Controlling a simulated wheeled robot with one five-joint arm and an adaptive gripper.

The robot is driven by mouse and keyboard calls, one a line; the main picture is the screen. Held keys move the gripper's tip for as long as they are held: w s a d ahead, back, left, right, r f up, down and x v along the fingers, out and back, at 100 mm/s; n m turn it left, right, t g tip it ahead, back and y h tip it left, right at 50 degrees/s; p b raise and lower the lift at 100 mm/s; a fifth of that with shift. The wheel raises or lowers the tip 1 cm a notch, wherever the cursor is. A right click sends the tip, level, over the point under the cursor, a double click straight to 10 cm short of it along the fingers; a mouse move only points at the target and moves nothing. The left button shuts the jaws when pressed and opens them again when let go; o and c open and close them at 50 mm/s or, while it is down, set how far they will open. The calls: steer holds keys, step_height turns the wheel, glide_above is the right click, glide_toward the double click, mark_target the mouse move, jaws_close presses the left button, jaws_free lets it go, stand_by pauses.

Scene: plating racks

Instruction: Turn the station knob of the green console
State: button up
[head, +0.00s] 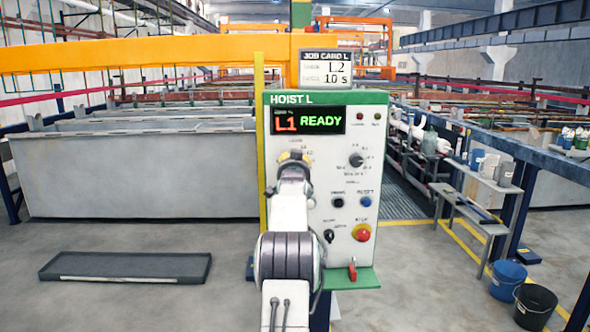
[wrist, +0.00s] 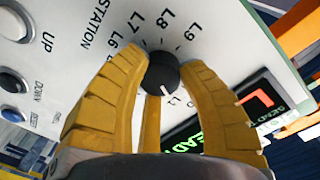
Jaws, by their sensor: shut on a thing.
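The green console (head: 325,98) stands upright in the head view, with a green top band reading HOIST L. Its display (head: 308,120) reads L1 READY. The job card (head: 326,69) above it shows L2 and 10 s. My gripper (head: 294,157) is at the console's upper left and covers the station knob there. In the wrist view the black station knob (wrist: 161,74) sits between the yellow fingers of my gripper (wrist: 166,66), which is shut on it. The knob's white mark points towards the display side.
A red lever (head: 352,270) is at the base. A grey tray (head: 126,266) lies on the floor at left.

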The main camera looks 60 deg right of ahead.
steer(key=shift+r+m, duration=0.25)
steer(key=shift+m, duration=0.25)
steer(key=o, duration=1.2)
steer(key=shift+w+f, duration=0.1)
steer(key=shift+f, duration=0.1)
steer(key=shift+a, duration=0.1)
steer(key=shift+v, duration=5.9)
